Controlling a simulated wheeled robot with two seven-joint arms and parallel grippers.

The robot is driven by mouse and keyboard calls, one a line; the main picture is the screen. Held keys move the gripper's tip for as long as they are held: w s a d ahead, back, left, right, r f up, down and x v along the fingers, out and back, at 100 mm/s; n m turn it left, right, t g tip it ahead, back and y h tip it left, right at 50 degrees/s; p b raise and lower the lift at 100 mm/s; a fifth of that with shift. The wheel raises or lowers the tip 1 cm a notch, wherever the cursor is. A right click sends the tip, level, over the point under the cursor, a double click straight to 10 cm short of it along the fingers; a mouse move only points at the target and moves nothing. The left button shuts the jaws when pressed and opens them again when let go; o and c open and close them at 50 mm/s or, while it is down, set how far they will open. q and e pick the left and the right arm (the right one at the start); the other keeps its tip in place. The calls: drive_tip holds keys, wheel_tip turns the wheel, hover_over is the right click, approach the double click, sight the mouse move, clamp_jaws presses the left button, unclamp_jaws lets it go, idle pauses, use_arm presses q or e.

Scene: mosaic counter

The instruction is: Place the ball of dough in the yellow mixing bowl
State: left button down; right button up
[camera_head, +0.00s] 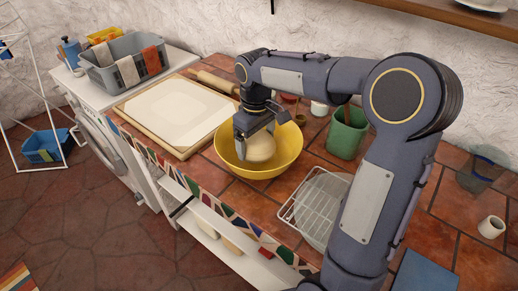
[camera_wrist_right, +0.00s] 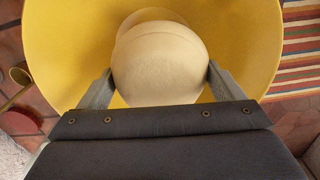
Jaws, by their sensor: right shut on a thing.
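The ball of dough (camera_head: 262,148) is pale and round, and shows inside the outline of the yellow mixing bowl (camera_head: 283,163) on the tiled counter. My right gripper (camera_head: 252,148) points down over the bowl and is shut on the dough. In the right wrist view the dough (camera_wrist_right: 158,68) sits between the two fingers (camera_wrist_right: 157,88), with the yellow bowl (camera_wrist_right: 60,45) around it. Whether the dough touches the bowl's bottom cannot be told. My left gripper is not in view.
A floured board (camera_head: 180,108) with a rolling pin (camera_head: 214,82) lies left of the bowl. A green container (camera_head: 347,135) stands to its right, and a wire rack (camera_head: 312,205) lies at front right. A grey basket (camera_head: 122,66) stands at the back left.

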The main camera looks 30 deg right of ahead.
drive_tip(key=shift+d+f, duration=0.2)
drive_tip(key=shift+f, duration=0.75)
drive_tip(key=shift+d+f, duration=0.2)
drive_tip(key=shift+f, duration=0.75)
drive_tip(key=shift+f, duration=0.2)
drive_tip(key=o, duration=1)
